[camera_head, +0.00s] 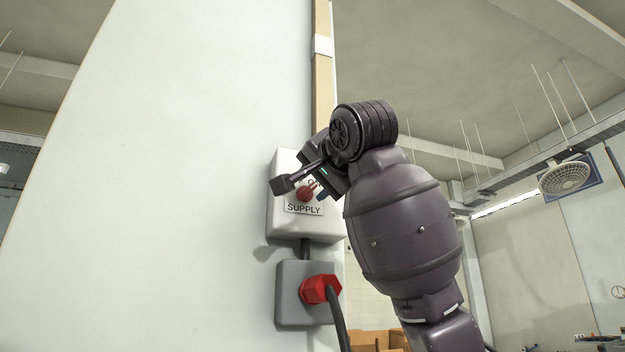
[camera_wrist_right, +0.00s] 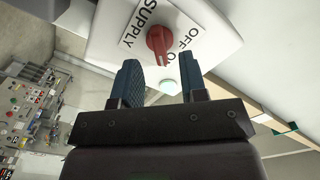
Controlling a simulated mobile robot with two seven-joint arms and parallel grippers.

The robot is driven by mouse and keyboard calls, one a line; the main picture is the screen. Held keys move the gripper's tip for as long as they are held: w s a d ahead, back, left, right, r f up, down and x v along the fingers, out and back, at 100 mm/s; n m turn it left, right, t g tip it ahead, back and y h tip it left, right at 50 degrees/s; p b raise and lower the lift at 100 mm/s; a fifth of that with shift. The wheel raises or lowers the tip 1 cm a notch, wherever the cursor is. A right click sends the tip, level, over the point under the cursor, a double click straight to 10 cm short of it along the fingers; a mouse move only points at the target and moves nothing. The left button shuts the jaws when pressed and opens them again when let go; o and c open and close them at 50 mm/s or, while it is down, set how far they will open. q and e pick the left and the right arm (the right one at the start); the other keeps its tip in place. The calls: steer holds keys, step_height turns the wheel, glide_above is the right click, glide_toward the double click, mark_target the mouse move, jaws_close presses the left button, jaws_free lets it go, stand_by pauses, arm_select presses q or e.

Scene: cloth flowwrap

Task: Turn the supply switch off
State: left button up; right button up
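The supply switch is a red rotary knob (camera_head: 306,191) on a white box (camera_head: 285,222) labelled SUPPLY, fixed to a pale upright panel. The knob also shows in the right wrist view (camera_wrist_right: 160,40), beside the words OFF and ON. I cannot tell for sure which word it points to. My right gripper (camera_head: 304,188) is open in front of the box. In the wrist view its two dark blue fingers (camera_wrist_right: 160,68) stand apart, with the knob just beyond the tips, in line with the gap. Nothing is held. My left gripper is not in view.
Below the box is a grey socket box (camera_head: 292,306) with a red plug (camera_head: 319,289) and a dark cable hanging down. A wooden strip (camera_head: 322,80) runs up the panel edge above. The panel left of the box is bare.

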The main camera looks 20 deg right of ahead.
mark_target(307, 191)
steer(key=shift+w, duration=1.3)
jaws_close()
